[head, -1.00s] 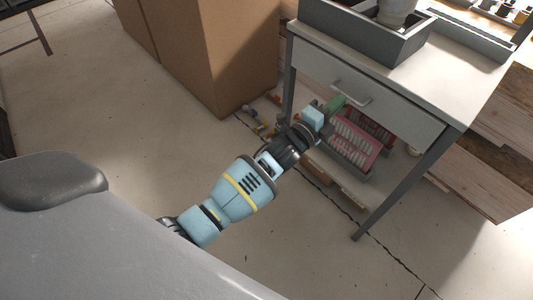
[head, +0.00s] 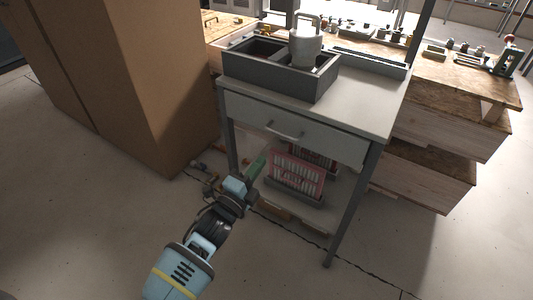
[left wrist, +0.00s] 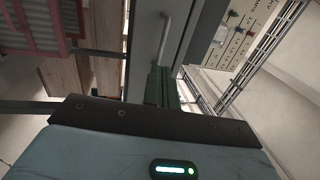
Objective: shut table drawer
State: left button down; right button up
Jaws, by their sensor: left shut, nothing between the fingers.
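The grey metal table (head: 375,100) stands in the middle of the head view. Its drawer (head: 325,143) has a pale front with a bar handle (head: 285,133). The front looks about flush under the tabletop; I cannot tell whether a small gap remains. My left gripper (head: 257,166), with green fingers, is shut and empty, below and left of the handle and apart from it. In the left wrist view, the green fingers (left wrist: 160,88) point toward the drawer front (left wrist: 145,45), beside the handle (left wrist: 164,40). My right gripper is not in view.
A grey divided tray (head: 265,83) with a metal canister (head: 305,45) stands on the tabletop. A pink crate (head: 297,178) sits below the drawer. Tall cardboard boxes (head: 150,90) stand at left, wooden crates (head: 440,145) at right.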

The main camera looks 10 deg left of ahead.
pick_arm(q)
jog(key=v, duration=0.5)
jog(key=shift+s+a, duration=0.15)
jog(key=shift+s, duration=0.2)
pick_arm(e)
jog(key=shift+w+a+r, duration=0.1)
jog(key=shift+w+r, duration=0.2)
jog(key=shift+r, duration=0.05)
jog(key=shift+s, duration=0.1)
